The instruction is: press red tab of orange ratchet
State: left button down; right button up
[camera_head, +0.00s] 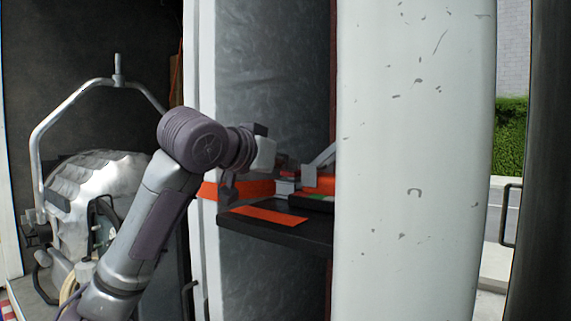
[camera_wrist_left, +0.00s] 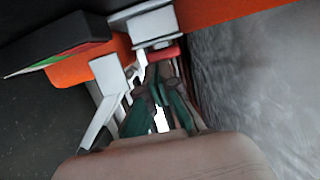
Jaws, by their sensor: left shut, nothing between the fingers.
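The orange ratchet shows in the head view as a grey metal frame (camera_head: 318,167) with an orange strap (camera_head: 240,189) running left from it. In the left wrist view its metal end (camera_wrist_left: 143,20) has a red tab (camera_wrist_left: 166,53) at its lower edge. The tab also shows small in the head view (camera_head: 289,174). My left gripper (camera_wrist_left: 154,72) is shut and empty, its fingertips right at the red tab. I cannot tell whether they touch it. In the head view my left gripper (camera_head: 275,163) is just left of the ratchet, its fingers mostly hidden. My right gripper is not in view.
A dark shelf (camera_head: 280,234) with an orange strip lies below the ratchet. A white truck panel (camera_head: 415,160) stands close on the right and cuts off the view. A grey padded wall (camera_head: 270,75) is behind. A large lamp (camera_head: 90,190) stands at left.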

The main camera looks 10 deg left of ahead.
pick_arm(q)
jog(key=s+a+r+b, duration=0.3)
jog(key=s+r+b, duration=0.2)
jog(key=s, duration=0.4)
jog(key=shift+a+r, duration=0.25)
jog(key=shift+r, duration=0.2)
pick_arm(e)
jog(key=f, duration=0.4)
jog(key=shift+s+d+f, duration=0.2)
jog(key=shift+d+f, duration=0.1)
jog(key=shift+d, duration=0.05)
pick_arm(q)
jog(key=shift+a, duration=0.15)
